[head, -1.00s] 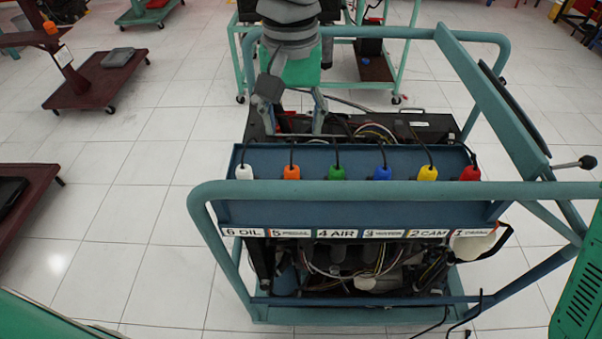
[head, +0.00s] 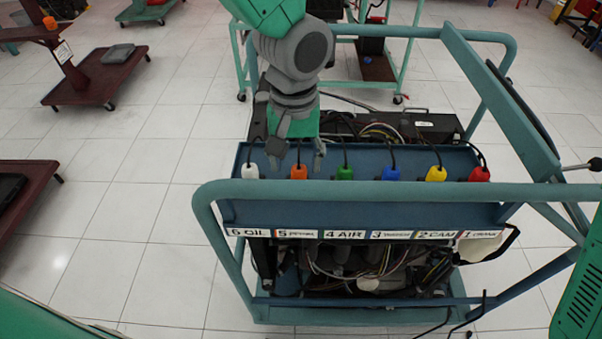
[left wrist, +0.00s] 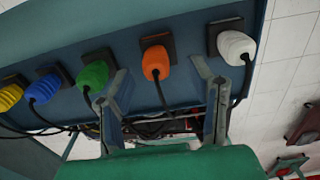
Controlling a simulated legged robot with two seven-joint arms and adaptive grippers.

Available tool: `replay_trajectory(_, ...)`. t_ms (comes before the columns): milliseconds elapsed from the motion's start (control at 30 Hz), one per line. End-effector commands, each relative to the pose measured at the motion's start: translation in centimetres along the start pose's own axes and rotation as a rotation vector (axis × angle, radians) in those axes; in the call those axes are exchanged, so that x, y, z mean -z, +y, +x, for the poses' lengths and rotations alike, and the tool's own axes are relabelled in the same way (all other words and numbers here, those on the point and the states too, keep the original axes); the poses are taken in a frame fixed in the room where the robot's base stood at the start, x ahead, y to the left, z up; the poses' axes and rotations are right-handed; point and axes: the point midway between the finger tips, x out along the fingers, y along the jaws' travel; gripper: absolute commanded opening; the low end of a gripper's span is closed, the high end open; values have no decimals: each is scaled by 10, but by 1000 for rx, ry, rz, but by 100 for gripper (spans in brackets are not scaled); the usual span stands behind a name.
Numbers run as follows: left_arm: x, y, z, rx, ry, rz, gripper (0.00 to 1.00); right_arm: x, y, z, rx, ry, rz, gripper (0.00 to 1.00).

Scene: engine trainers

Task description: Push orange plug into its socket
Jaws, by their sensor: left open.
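The orange plug (head: 299,172) is on the blue panel, second from the left above the label "5". In the left wrist view it (left wrist: 155,62) sits at a dark square socket (left wrist: 158,42); how deep it sits cannot be told. A black cable runs from it. My left gripper (head: 297,155) is open just behind and above the orange plug. In the left wrist view its two fingers (left wrist: 161,78) stand apart, one on each side of the plug and its cable, with nothing gripped. My right gripper is not in view.
The white plug (head: 250,171) and green plug (head: 344,173) flank the orange one. Blue (head: 391,174), yellow (head: 436,174) and red (head: 480,174) plugs follow to the right. A teal frame rail (head: 400,193) runs in front, and engine parts and cables lie behind the panel.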

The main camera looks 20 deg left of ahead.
Motion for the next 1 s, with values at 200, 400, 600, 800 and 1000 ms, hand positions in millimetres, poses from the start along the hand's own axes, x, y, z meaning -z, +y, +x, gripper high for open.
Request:
replay_trajectory(200,1,8,34,7,0,2,48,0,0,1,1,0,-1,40)
replay_trajectory(400,0,11,41,9,4,2,48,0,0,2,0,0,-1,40)
replay_trajectory(600,1,8,41,5,3,1,48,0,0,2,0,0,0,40)
replay_trajectory(800,2,4,41,1,1,1,0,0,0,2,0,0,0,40)
replay_trajectory(1000,1,6,41,5,1,1,0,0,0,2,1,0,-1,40)
